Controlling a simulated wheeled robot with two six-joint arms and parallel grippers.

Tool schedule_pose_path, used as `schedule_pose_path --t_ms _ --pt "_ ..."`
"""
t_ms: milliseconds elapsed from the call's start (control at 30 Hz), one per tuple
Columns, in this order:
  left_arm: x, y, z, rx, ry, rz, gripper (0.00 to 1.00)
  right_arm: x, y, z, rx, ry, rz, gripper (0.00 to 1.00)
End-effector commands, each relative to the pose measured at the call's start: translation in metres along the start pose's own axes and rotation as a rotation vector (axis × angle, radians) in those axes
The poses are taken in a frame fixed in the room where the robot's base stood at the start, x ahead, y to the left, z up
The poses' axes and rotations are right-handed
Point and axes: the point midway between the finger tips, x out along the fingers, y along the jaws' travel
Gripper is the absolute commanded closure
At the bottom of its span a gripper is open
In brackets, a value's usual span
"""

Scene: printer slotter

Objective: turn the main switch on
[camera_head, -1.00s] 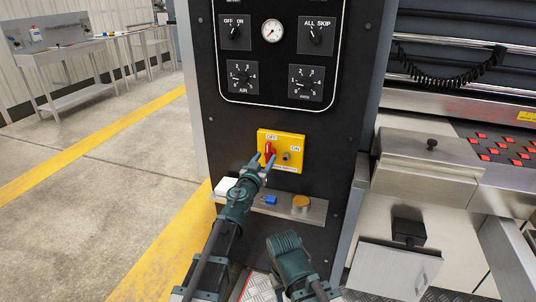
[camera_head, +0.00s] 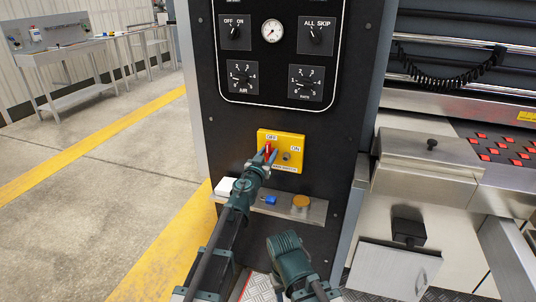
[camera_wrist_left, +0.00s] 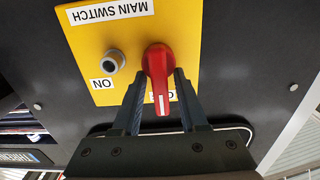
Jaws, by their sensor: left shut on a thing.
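The main switch is a red handle (camera_head: 267,148) on a yellow plate (camera_head: 292,145) low on the black panel. The left wrist view shows the red handle (camera_wrist_left: 158,75) upside down, with its white mark toward the partly covered OFF label. The ON label (camera_wrist_left: 102,83) sits to one side, near a small grey round part (camera_wrist_left: 115,60). My left gripper (camera_head: 265,158) is shut on the red handle, with one finger on each side of it. Only part of my right arm shows at the bottom of the head view; its fingers do not show.
A small metal shelf (camera_head: 315,212) juts out below the plate, with a blue part (camera_head: 270,200) and an orange-topped knob (camera_head: 301,202) on it. Dials and a gauge (camera_head: 271,31) sit above. Printer machinery stands at right; open floor is at left.

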Motion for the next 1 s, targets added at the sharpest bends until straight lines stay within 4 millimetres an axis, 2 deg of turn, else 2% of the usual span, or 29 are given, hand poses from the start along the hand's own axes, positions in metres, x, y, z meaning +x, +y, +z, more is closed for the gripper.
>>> schedule_pose_path --t_ms 367,1000 --pt "0.000 0.003 0.001 0.145 0.000 0.000 1.00 0.001 0.000 0.000 0.000 0.000 0.000 0.50" --pt "-0.001 0.013 0.006 0.742 0.001 0.001 1.00 0.006 0.000 0.000 0.000 0.000 0.001 0.50"
